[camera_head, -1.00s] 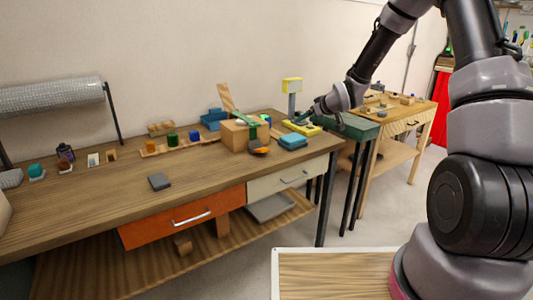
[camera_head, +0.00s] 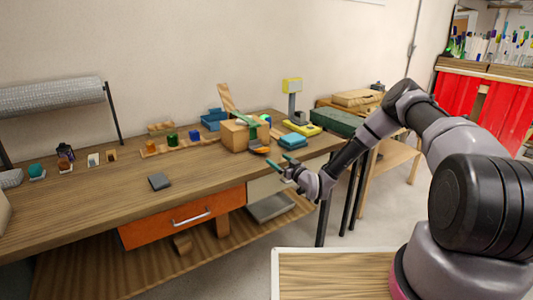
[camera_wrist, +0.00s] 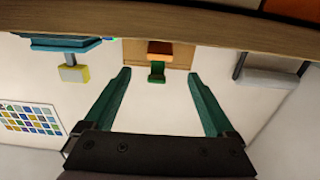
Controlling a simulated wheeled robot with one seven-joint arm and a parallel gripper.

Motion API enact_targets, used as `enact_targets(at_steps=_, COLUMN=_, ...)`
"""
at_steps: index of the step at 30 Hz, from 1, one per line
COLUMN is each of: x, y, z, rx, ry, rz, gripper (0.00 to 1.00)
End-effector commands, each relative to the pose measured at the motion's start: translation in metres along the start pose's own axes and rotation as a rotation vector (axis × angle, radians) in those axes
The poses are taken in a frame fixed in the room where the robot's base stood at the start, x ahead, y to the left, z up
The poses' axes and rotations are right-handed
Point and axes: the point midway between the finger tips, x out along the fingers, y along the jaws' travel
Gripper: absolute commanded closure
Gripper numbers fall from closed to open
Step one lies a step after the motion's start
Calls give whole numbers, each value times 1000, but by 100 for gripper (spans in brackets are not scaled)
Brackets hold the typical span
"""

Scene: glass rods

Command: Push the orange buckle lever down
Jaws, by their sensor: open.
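The orange buckle lever (camera_head: 261,150) sticks out from the front of a wooden box (camera_head: 236,138) on the right part of the long table. In the wrist view, which appears upside down, the orange lever (camera_wrist: 160,47) shows near the top middle, with a green piece (camera_wrist: 157,74) close to it, against the box (camera_wrist: 133,53). My gripper (camera_head: 278,164) is open and empty at the table's front right edge, apart from the lever and below it to the right in the head view. Its two green fingers (camera_wrist: 158,82) are spread wide, with the lever between their lines.
A yellow-topped post (camera_head: 292,86) stands behind. A dark grey block (camera_head: 159,181) lies on the tabletop at left, with free wood around it. Orange drawer (camera_head: 181,217) sits below.

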Motion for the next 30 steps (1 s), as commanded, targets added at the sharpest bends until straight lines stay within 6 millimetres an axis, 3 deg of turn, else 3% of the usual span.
enact_targets(at_steps=9, x=60, y=-1, z=0, rx=-2, ry=0, rz=-2, gripper=10)
enact_targets(at_steps=15, x=86, y=0, z=0, rx=0, ry=-1, rz=-1, gripper=10)
enact_targets(at_steps=27, x=96, y=0, z=0, rx=1, ry=-2, rz=-1, gripper=10)
enact_targets(at_steps=28, x=96, y=0, z=0, rx=0, ry=-2, rz=-1, gripper=14)
enact_targets(at_steps=30, x=96, y=0, z=0, rx=0, ry=-2, rz=-1, gripper=41)
